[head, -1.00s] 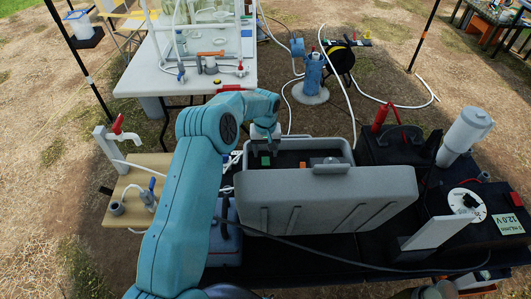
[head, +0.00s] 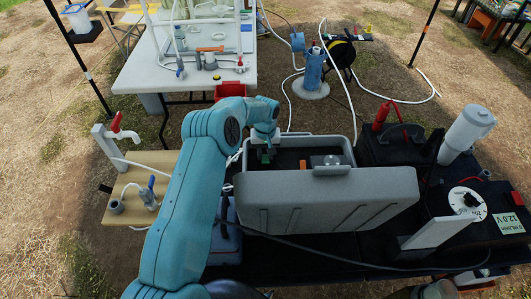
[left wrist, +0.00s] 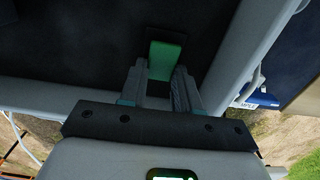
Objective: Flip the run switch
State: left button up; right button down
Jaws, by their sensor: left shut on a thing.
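The run switch, a green rocker (left wrist: 165,60) on a dark panel, shows between my left gripper's fingertips in the left wrist view. The panel (left wrist: 75,45) lies inside an open grey case (head: 325,203) in the middle of the head view. My left gripper (head: 264,152) reaches down into the left end of the case. It is shut on the green switch (head: 267,158), which it partly hides in the head view. I cannot tell the switch's position. My right gripper is not in view.
The case's raised lid edge stands in front of the panel. A black unit with a white dial (head: 467,203) is at right. A wooden board with a red-handled tap (head: 116,122) is at left. A white table (head: 150,75) stands behind.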

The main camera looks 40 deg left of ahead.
aim_at(266, 162)
pick_arm(q)
jog(key=shift+s+b, duration=0.1)
jog(key=shift+b, duration=0.4)
jog(key=shift+s+d+r+t+y+b, duration=0.15)
jog(key=shift+t+y+b, duration=0.15)
jog(key=shift+t+y, duration=0.2)
jog(key=o, duration=1)
jog(key=shift+r, duration=0.1)
jog(key=shift+o, duration=0.3)
jog(key=shift+s+d+r, duration=0.1)
jog(key=shift+r, duration=0.05)
jog(key=shift+w+r, duration=0.15)
jog(key=shift+w, duration=0.05)
notch_tip(266, 162, up, 16)
jog(key=s+d+b, duration=0.1)
jog(key=b, duration=0.1)
jog(key=shift+s+d, duration=0.15)
jog(key=shift+s, duration=0.25)
